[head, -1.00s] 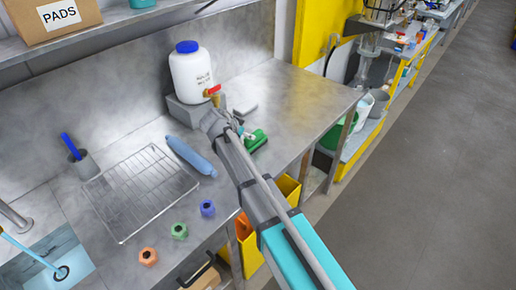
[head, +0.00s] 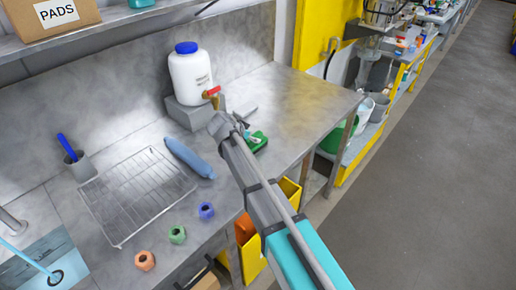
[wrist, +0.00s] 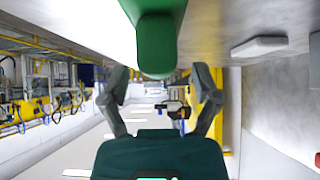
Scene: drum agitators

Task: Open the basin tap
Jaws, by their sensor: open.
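In the head view a grey tap spout (head: 10,222) shows at the left edge over the basin (head: 45,258); its handle is out of the frame. A light-blue line crosses the basin to the drain; I cannot tell what it is. A white jug (head: 191,75) with a blue lid has a brass tap with a red handle (head: 212,92). My gripper (head: 222,122) is just below and right of the jug's tap, far from the basin. In the wrist view its fingers (wrist: 160,88) are apart, with nothing seen held.
A green object (head: 258,141) lies beside my gripper; a green shape (wrist: 155,42) fills the wrist view's top. A pale block (head: 245,108) lies behind it. A wire rack (head: 137,196), blue bottle (head: 189,158) and coloured nut-like pieces (head: 177,234) lie between gripper and basin.

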